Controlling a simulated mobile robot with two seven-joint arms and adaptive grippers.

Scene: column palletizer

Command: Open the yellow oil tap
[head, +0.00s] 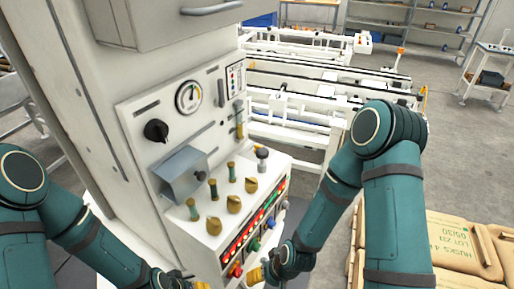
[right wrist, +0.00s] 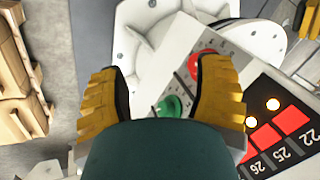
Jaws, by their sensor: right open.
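A small yellow fitting (head: 239,130) sits on the upright face of the white control cabinet (head: 140,112), below a slotted handle. Brass-yellow knobs (head: 234,204) and green-and-brass upright handles (head: 213,189) stand on the sloping console below. I cannot tell which of these is the oil tap. My right gripper (head: 256,274) is low in front of the console's lower edge, away from the fitting. My left gripper (head: 198,284) shows only partly at the bottom edge.
A pressure gauge (head: 188,97), a black knob (head: 156,130) and a grey box (head: 182,172) stick out of the cabinet. Lit red buttons line the console's front. White conveyor frames (head: 320,75) stand behind. Stacked sacks (head: 455,235) lie at the right.

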